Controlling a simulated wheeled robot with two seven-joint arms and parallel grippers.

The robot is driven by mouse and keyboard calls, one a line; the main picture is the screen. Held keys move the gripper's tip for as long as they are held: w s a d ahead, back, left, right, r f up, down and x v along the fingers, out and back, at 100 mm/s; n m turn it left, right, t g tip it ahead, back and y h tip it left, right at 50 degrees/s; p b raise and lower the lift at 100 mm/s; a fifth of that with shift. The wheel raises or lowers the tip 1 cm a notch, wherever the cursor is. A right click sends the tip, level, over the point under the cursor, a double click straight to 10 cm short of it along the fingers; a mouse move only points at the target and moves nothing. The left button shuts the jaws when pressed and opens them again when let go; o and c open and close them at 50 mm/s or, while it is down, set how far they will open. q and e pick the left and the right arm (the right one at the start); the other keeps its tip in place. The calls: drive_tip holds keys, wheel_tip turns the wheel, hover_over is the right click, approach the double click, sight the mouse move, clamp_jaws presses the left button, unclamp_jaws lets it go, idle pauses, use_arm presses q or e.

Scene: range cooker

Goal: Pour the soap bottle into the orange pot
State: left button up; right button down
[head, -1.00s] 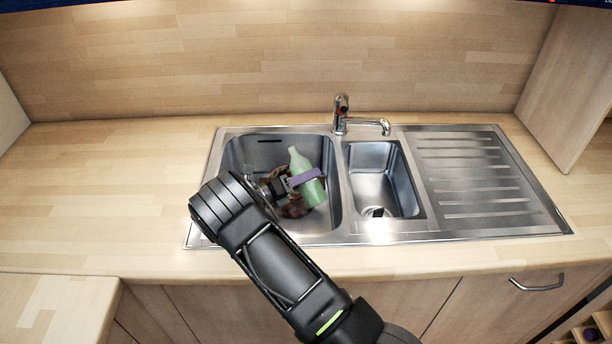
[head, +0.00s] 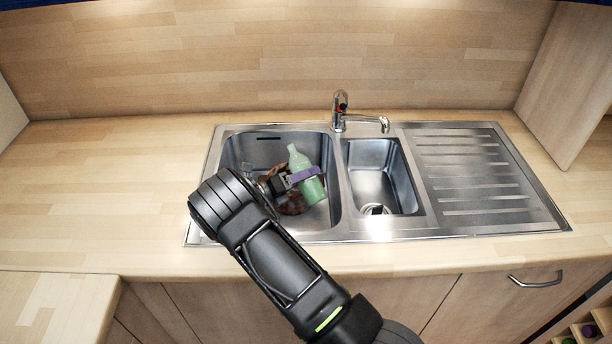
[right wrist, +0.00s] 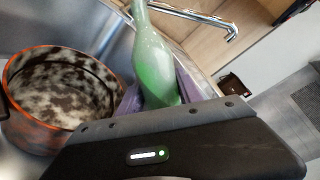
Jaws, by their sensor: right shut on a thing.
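The green soap bottle (head: 309,181) is over the large left sink basin in the head view, tilted with its neck toward the upper left. My right gripper (head: 304,175) is shut on it, with a purple finger across its body. In the right wrist view the bottle (right wrist: 156,62) stands between the purple fingers (right wrist: 160,98). The orange pot (right wrist: 35,128), with an orange rim and a mottled dark and pale inside, is beside and left of the bottle there. In the head view the pot (head: 294,204) is mostly hidden behind the gripper and bottle. My left gripper is not in view.
The steel sink has a tap (head: 341,110) at the back, a small right basin (head: 379,180) and a ribbed drainboard (head: 475,175). The wooden counter (head: 110,190) to the left is clear. A tall wooden panel (head: 572,90) stands at the right.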

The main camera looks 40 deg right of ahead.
drive_tip(key=shift+s+f+n, duration=0.3)
drive_tip(key=shift+f+n, duration=0.25)
drive_tip(key=shift+n, duration=0.45)
idle(0.9)
drive_tip(key=shift+s+f+n, duration=0.1)
drive_tip(key=shift+f+n, duration=0.1)
drive_tip(key=shift+n, duration=0.1)
drive_tip(key=shift+f+g, duration=0.2)
drive_tip(key=shift+g, duration=0.1)
idle(0.9)
drive_tip(key=shift+s+a+f+n, duration=0.1)
drive_tip(key=shift+f+n, duration=0.15)
drive_tip(key=shift+n, duration=0.35)
drive_tip(key=shift+s+f+n+b, duration=0.1)
drive_tip(key=shift+f+n+b, duration=0.45)
drive_tip(key=shift+n, duration=0.15)
idle(0.8)
drive_tip(key=shift+r, duration=0.1)
idle(1.1)
drive_tip(key=shift+r+m, duration=0.55)
drive_tip(key=shift+m, duration=0.25)
